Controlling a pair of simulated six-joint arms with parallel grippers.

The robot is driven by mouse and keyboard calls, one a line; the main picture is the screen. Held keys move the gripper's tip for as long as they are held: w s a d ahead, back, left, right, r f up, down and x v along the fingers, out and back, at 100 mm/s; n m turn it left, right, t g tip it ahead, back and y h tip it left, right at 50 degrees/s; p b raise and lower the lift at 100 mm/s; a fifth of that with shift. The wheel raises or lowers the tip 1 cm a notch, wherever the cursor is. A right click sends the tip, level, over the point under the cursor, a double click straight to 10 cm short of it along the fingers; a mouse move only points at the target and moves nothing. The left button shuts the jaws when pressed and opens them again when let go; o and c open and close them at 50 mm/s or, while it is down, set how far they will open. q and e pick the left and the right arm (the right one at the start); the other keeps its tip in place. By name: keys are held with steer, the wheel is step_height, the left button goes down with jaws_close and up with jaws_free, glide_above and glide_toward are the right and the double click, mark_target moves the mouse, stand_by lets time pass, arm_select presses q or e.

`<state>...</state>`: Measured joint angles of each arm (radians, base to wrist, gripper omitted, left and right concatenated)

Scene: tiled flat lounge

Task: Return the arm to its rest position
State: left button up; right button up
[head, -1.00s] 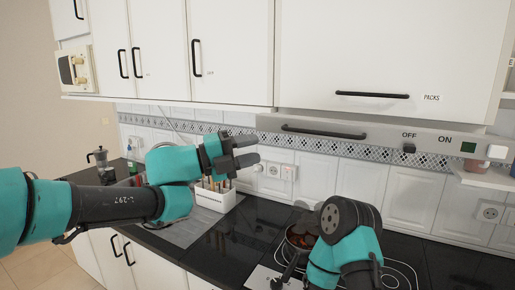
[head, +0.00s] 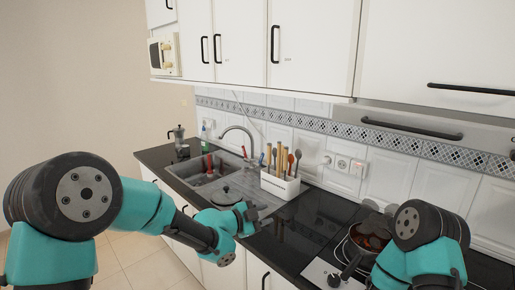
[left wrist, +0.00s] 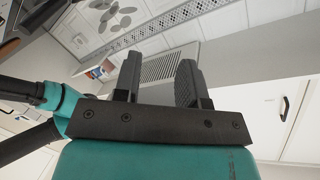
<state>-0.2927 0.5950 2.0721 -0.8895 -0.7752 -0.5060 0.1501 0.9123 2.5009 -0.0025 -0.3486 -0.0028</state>
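My left arm comes in from the left of the head view, bent, with its left gripper (head: 256,215) in front of the counter edge near the sink. In the left wrist view the two dark fingers of this gripper (left wrist: 158,78) stand apart with nothing held between them. My right arm (head: 425,245) shows at the lower right of the head view, beside the pan on the hob. Its gripper is hidden or out of the picture.
A utensil holder (head: 280,186) stands on the dark counter right of the sink (head: 205,170). A pan (head: 368,240) with food sits on the hob. A faucet (head: 238,130) and moka pot (head: 178,137) are further back. The tiled floor at left is open.

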arm_select(q)
steer(key=s+a+f+n+g+y, duration=0.1)
steer(key=s+a+f+n+y, duration=0.25)
steer(key=f, duration=0.55)
steer(key=s+a+f+n+y, duration=0.1)
steer(key=s+a+f+n, duration=0.1)
steer(key=a+f+n, duration=0.35)
steer(key=s+a+f+n+g+y, duration=0.1)
steer(key=s+a+f+n+y, duration=0.15)
steer(key=a+f, duration=0.6)
steer(key=s+a+f+n+g+y, duration=0.1)
steer(key=s+a+f+n+g, duration=0.2)
steer(key=s+f+n, duration=0.2)
steer(key=s+a+f+n+g+y, duration=0.2)
steer(key=s+a+f+n, duration=0.2)
steer(key=s+f, duration=0.8)
steer(key=s+n, duration=0.1)
steer(key=s, duration=0.4)
steer(key=shift+g, duration=0.4)
